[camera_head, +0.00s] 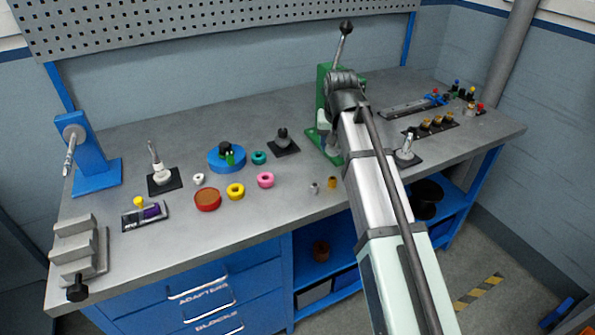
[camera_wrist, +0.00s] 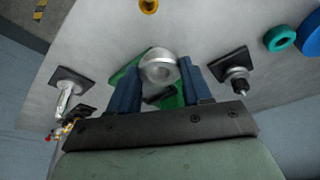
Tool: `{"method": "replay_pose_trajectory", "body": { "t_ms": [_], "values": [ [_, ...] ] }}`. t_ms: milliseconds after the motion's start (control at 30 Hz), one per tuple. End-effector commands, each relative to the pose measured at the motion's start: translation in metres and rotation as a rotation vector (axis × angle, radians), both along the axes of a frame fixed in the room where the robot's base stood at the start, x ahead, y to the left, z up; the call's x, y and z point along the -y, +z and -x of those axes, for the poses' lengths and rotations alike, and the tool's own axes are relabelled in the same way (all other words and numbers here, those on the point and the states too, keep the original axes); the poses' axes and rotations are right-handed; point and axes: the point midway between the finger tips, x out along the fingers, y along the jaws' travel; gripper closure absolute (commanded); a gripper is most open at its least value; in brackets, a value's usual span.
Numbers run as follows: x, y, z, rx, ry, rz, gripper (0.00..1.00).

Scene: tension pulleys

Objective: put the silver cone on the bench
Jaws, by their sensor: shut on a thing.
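The silver cone (camera_wrist: 160,66) shows in the wrist view as a bright round piece, seen nearly end on. My gripper (camera_wrist: 158,75) is shut on it, with one dark blue finger at each side. Behind and below the cone is the green base of the press, which is partly hidden by the fingers. The green press (camera_head: 323,110) stands at the back of the grey bench (camera_head: 120,255) in the head view. My arm covers part of the press there, and I cannot make out the cone or fingertips clearly in that view.
Dark pads with posts (camera_head: 283,141) (camera_head: 407,155) stand left and right of the press. A small grey piece (camera_head: 314,187) and a brass piece (camera_head: 332,183) lie near the front edge. Coloured rings (camera_head: 235,191) lie to the left.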

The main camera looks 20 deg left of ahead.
Motion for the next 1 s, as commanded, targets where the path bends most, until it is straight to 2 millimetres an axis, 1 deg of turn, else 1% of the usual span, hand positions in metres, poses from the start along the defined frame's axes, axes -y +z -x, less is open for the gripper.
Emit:
{"method": "replay_pose_trajectory", "body": {
  "t_ms": [33, 100, 200, 267, 433, 567, 633, 767, 900, 1000],
  "values": [
    [-0.024, 0.003, -0.001, -0.001, 0.055, -0.001, 0.84],
    [-0.052, 0.005, 0.0, -0.001, 0.138, -0.001, 0.84],
    [-0.085, 0.009, -0.001, -0.001, 0.274, -0.001, 0.84],
    [-0.094, 0.011, -0.001, -0.001, 0.342, -0.001, 0.84],
    [-0.102, 0.012, -0.002, 0.001, 0.469, -0.002, 0.84],
    [-0.103, 0.011, -0.002, 0.002, 0.513, -0.003, 0.84],
    [-0.103, 0.007, -0.002, 0.002, 0.523, -0.003, 0.84],
    [-0.103, -0.009, -0.001, 0.0, 0.525, -0.002, 0.84],
    [-0.103, -0.032, -0.001, 0.0, 0.524, -0.002, 0.84],
    [-0.103, -0.045, -0.002, 0.002, 0.523, -0.003, 0.84]
  ]
}}
